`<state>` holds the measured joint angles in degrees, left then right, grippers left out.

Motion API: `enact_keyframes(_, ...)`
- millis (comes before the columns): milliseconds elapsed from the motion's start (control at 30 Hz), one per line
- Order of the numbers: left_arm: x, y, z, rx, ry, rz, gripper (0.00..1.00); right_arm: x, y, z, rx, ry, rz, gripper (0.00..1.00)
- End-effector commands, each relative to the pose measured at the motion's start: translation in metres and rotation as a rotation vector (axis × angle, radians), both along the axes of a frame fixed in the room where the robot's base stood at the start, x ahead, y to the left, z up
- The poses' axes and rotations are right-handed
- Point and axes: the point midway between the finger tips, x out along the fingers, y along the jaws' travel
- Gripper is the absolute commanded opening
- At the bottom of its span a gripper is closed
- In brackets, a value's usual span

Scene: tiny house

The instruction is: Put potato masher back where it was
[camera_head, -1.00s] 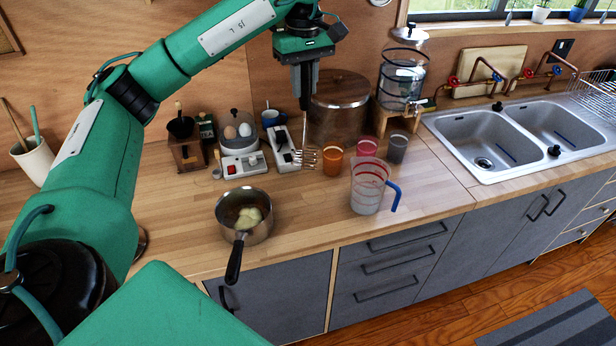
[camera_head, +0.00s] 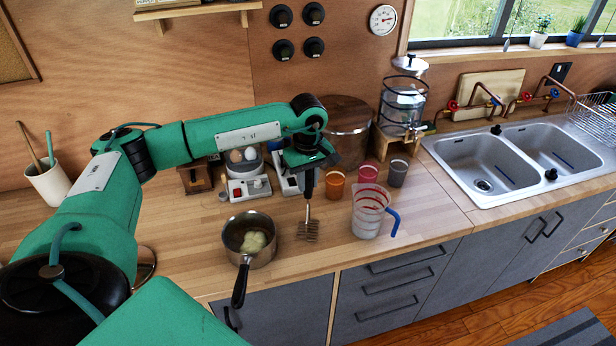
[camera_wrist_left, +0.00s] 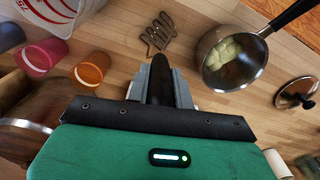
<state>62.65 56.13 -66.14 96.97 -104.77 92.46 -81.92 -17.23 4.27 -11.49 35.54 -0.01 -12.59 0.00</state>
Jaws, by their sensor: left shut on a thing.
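The potato masher has a dark handle (camera_wrist_left: 160,88) and a wire head (camera_head: 308,231). My left gripper (camera_head: 308,168) is shut on the handle and points down, with the masher hanging upright below it. The head is low over the wooden counter (camera_head: 190,245), between the saucepan (camera_head: 262,260) and the measuring jug (camera_head: 368,215). I cannot tell whether it touches the counter. In the left wrist view the head (camera_wrist_left: 158,32) shows beyond the fingers (camera_wrist_left: 160,80), over bare wood. My right gripper is not in view.
The saucepan holds pale pieces, its handle pointing to the front edge. Orange (camera_head: 335,187), red (camera_head: 368,174) and grey (camera_head: 397,174) cups stand behind the jug. A large pot (camera_head: 350,120) and an egg cooker (camera_head: 246,188) stand at the back. A pot lid (camera_wrist_left: 298,92) lies beyond the saucepan.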

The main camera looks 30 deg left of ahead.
Motion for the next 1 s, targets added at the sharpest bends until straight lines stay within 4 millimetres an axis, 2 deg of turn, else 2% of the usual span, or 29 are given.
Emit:
enact_keyframes(433, 0.0, 0.0, -0.01, -0.001, -0.002, -0.001, 0.0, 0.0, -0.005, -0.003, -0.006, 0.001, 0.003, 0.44)
enact_keyframes(467, 0.0, 0.0, -0.008, -0.001, -0.002, -0.001, 0.26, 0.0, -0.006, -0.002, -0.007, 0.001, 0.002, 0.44)
enact_keyframes(567, 0.0, 0.0, -0.008, 0.0, -0.001, -0.001, 0.44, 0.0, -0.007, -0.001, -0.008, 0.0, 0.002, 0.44)
enact_keyframes(933, 0.0, 0.0, -0.003, -0.001, -0.002, -0.001, 0.44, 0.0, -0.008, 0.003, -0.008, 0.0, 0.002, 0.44)
enact_keyframes(1000, 0.001, 0.0, 0.001, -0.001, -0.004, -0.001, 0.44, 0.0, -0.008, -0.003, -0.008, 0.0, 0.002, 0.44)
